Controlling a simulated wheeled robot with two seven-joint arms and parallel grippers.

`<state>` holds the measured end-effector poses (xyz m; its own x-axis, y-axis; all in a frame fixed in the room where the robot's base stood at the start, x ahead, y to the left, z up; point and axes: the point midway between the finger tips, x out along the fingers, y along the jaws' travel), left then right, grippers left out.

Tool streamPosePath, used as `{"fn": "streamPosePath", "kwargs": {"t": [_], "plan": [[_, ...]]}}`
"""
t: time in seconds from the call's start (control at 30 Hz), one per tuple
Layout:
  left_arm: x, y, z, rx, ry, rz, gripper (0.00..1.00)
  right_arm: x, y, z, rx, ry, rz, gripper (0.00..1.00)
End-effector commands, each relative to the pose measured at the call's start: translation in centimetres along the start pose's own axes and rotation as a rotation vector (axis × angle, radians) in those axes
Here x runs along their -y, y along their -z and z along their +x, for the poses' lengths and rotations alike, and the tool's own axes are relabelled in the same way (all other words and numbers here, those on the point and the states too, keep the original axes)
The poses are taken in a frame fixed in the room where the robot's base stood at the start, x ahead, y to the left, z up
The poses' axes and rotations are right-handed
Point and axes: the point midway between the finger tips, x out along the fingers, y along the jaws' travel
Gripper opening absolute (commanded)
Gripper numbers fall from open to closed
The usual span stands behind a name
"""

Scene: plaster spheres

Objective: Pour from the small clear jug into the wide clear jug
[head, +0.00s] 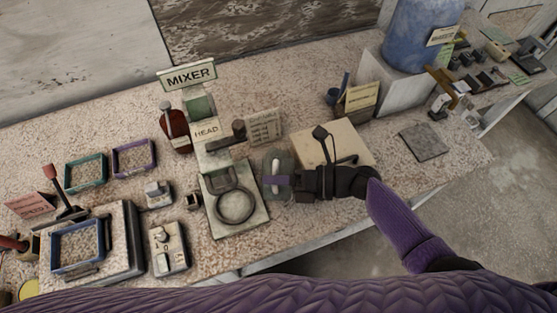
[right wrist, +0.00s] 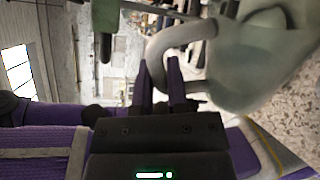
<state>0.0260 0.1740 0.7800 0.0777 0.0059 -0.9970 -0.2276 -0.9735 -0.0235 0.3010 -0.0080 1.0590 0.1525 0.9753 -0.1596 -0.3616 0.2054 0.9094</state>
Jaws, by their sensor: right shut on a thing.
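A clear, greyish jug (head: 268,163) is beside the mixer stand in the head view, most likely the small clear jug. My right gripper (head: 282,181) is shut on its pale handle. In the right wrist view the jug (right wrist: 245,75) fills the upper right and looks tilted in the picture, its curved handle between the fingers (right wrist: 161,88). I cannot tell what is in it. I cannot make out a separate wide clear jug. My left gripper is not in view.
The mixer (head: 201,108) stands just left of the jug, with a dark ring (head: 235,222) on its base plate. A beige board (head: 345,142) lies behind my right gripper. Trays, a scale-like box (head: 123,235) and small devices crowd the left.

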Motion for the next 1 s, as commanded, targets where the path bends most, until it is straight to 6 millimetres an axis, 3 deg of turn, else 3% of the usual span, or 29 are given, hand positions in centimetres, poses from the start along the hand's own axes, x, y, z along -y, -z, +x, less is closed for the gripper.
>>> {"fn": "streamPosePath", "kwargs": {"t": [0.53,0.77,1.0], "plan": [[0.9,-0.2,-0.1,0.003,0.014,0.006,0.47,-0.1,-0.1,0.0,-0.002,0.0,0.008,0.0],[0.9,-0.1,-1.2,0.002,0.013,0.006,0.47,-0.6,-1.1,-0.1,-0.014,0.0,0.085,0.0],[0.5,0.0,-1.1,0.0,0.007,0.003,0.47,-0.4,-1.0,-0.1,-0.015,0.0,0.096,0.0]]}}
